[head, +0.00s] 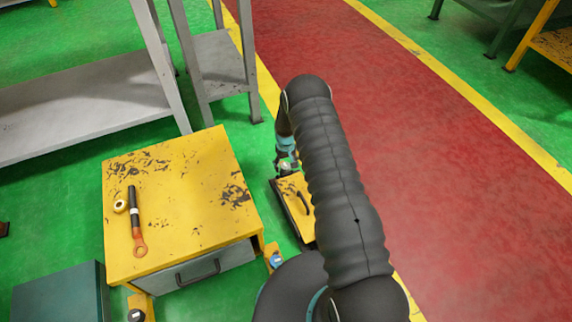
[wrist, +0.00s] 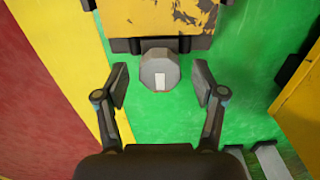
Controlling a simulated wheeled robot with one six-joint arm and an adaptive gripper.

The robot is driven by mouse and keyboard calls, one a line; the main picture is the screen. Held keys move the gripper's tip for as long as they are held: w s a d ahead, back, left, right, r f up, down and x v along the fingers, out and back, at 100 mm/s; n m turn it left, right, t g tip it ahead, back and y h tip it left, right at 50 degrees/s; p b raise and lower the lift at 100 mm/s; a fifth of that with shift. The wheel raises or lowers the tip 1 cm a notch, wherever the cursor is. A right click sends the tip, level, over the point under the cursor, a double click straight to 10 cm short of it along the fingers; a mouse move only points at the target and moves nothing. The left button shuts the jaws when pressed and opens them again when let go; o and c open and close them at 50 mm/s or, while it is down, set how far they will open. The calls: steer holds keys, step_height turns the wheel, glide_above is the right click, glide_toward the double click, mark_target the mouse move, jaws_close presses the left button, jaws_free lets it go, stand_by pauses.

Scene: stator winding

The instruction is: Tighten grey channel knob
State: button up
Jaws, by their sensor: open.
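In the wrist view a grey many-sided knob (wrist: 160,66) with a white mark on its face sits at the dark lower edge of a worn yellow panel (wrist: 150,14). My gripper (wrist: 160,84) is open, one finger on each side of the knob, with a gap on both sides. Neither finger touches it. In the head view my dark arm covers much of the middle. The end of my arm shows only in part, above a small yellow unit (head: 293,192) with a black handle. I cannot make out the knob clearly there.
A worn yellow cabinet (head: 190,190) stands at the left, with an orange-ended tool (head: 135,220) and a small ring (head: 120,206) on top. Grey shelving (head: 80,107) is behind it. A red walkway (head: 440,190) with yellow edges lies clear at the right.

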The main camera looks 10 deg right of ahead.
steer(key=c, duration=1.1)
